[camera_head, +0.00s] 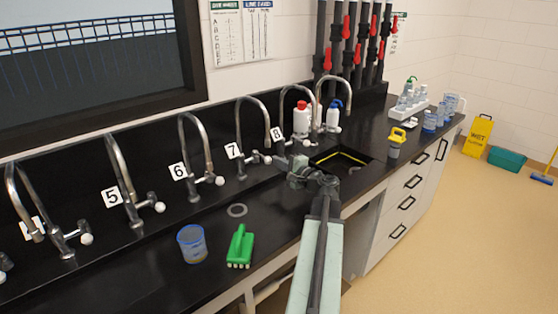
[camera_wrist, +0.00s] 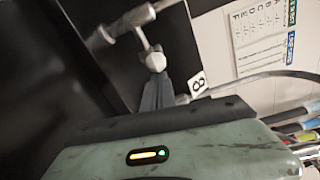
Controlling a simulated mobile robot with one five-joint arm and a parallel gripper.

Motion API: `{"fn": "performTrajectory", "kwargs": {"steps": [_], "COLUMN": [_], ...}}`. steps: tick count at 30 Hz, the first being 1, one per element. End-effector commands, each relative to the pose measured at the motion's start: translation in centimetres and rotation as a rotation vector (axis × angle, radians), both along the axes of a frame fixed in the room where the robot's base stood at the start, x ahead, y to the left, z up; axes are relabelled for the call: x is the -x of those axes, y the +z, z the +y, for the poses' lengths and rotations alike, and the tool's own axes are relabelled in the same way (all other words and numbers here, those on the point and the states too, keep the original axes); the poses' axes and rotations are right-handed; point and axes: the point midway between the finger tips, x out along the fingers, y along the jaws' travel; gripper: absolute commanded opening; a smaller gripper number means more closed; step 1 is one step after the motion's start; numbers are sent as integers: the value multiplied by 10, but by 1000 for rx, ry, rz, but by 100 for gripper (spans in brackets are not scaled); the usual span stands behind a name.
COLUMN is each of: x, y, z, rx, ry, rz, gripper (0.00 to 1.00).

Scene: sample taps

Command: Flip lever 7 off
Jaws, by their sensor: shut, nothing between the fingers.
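Tap 7 stands against the black back panel in the head view, a tall silver gooseneck (camera_head: 239,125) beside its white label 7 (camera_head: 233,150). Its lever ends in a small pale knob (camera_head: 267,159), low on the right of the tap. My gripper (camera_head: 283,161) is just right of that knob, low over the counter. In the wrist view my gripper (camera_wrist: 156,76) has its grey fingers together with nothing held. A pale knob on a stem (camera_wrist: 154,59) shows right at the fingertips; I cannot tell whether they touch. Blur hides the lever's exact angle.
Tap 6 (camera_head: 183,135) stands left of tap 7. Label 8 (camera_head: 277,133) and white bottles (camera_head: 301,118) are behind my gripper. A sink (camera_head: 341,158) lies to its right. A blue cup (camera_head: 192,243) and green brush (camera_head: 240,246) are on the near counter.

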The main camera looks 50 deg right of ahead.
Motion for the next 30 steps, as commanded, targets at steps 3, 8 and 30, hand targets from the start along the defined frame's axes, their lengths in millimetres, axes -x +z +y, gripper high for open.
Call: {"fn": "performTrajectory", "kwargs": {"steps": [3,8,30], "x": [3,3,4], "y": [0,0,1], "z": [7,14,22], "rx": [0,0,-1], "ry": [1,3,6], "rz": [0,0,-1], "gripper": [0,0,0]}}
